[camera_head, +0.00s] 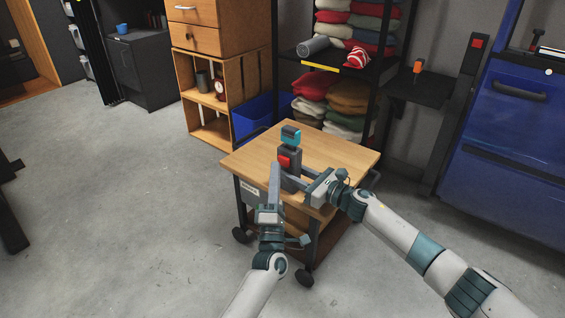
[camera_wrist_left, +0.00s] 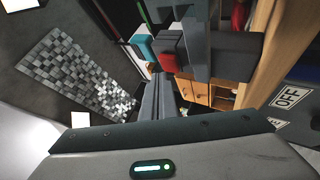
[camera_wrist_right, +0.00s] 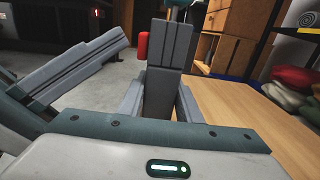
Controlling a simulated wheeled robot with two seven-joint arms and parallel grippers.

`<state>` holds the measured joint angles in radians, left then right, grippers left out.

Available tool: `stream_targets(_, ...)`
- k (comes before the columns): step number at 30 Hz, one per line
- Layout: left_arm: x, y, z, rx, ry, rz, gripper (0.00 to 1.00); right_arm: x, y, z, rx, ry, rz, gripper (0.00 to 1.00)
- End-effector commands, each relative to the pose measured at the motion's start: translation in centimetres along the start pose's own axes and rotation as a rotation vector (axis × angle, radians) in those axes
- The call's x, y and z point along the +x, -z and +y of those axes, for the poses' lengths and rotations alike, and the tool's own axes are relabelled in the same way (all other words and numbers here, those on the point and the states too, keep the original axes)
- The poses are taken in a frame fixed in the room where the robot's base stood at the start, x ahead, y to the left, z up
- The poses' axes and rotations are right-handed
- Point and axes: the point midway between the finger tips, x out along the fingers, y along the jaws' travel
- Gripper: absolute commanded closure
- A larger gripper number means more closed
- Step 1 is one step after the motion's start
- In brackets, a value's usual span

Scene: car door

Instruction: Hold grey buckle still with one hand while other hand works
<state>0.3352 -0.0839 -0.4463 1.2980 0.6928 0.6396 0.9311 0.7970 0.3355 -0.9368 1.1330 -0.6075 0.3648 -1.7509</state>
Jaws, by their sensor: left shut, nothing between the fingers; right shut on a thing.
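The grey buckle (camera_head: 296,163) stands upright on the wooden cart top, with a red part on its side and a teal-and-dark part above it. My right gripper (camera_head: 297,181) comes from the right and is shut on the buckle's lower body. My left gripper (camera_head: 275,172) is shut and empty, its fingers beside the buckle on the left. In the left wrist view the dark buckle body (camera_wrist_left: 236,55) is right of the left fingers (camera_wrist_left: 158,95), with the red part (camera_wrist_left: 170,48) close by. In the right wrist view the right fingers partly hide the buckle; the red part (camera_wrist_right: 143,45) shows.
The wheeled cart's wooden top (camera_head: 342,153) is otherwise bare. Behind it are a blue bin (camera_head: 255,120), a shelf with folded cloths (camera_head: 350,95) and a wooden cabinet (camera_head: 194,40). A blue cabinet (camera_head: 500,150) stands at the right. Open floor lies to the left.

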Motion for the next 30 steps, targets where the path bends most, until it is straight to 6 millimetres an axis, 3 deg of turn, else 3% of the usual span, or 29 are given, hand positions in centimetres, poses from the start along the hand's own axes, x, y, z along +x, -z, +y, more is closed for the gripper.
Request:
stream_targets(16, -0.4, 0.3, 0.3, 0.000, 0.000, 0.000, 1.00, 0.0, 0.0, 0.1, 0.001, -0.001, 0.000, 0.99)
stream_targets(30, -2.9, 2.1, 2.1, 0.000, 0.000, 0.000, 1.00, 0.0, 0.0, 0.1, 0.001, -0.001, 0.000, 0.99)
